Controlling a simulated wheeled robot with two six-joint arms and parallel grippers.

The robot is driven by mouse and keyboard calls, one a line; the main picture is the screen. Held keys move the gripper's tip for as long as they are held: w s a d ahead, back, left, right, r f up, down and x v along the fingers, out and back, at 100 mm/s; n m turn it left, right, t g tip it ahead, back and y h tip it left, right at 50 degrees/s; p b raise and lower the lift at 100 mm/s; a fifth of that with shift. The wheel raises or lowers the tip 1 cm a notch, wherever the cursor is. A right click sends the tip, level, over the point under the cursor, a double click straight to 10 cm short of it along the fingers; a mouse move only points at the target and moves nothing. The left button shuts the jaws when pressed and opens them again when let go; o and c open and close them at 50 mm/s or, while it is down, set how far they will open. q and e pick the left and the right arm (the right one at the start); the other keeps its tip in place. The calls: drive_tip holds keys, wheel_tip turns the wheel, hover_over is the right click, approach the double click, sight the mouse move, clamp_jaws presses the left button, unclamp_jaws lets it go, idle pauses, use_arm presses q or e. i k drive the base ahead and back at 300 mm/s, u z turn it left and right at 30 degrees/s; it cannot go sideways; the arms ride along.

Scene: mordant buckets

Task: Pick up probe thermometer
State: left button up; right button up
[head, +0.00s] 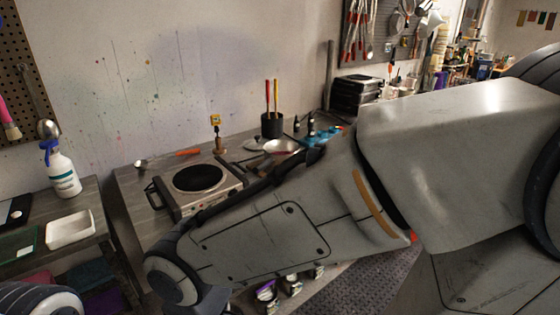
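A small yellow device with a dark face (215,119) stands upright on a brown holder at the back of the grey workbench, near the wall; it looks like the probe thermometer, but it is too small to be sure. A hot plate (199,180) with a round black top sits in front of it. My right arm stretches across the middle and right of the head view, hiding much of the bench. Part of my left arm shows at the bottom left corner. Neither gripper's fingers show.
A black pot (271,125) with red and yellow handles, a pan (282,147) and an orange-handled tool (188,152) stand on the bench. A spray bottle (62,170) and a white tray (70,229) are on the left table. Jars (291,285) stand low beneath my arm.

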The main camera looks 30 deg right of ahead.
sight(215, 120)
drive_tip(key=z, duration=1.85)
drive_tip(key=i, duration=2.15)
drive_tip(key=u, duration=2.55)
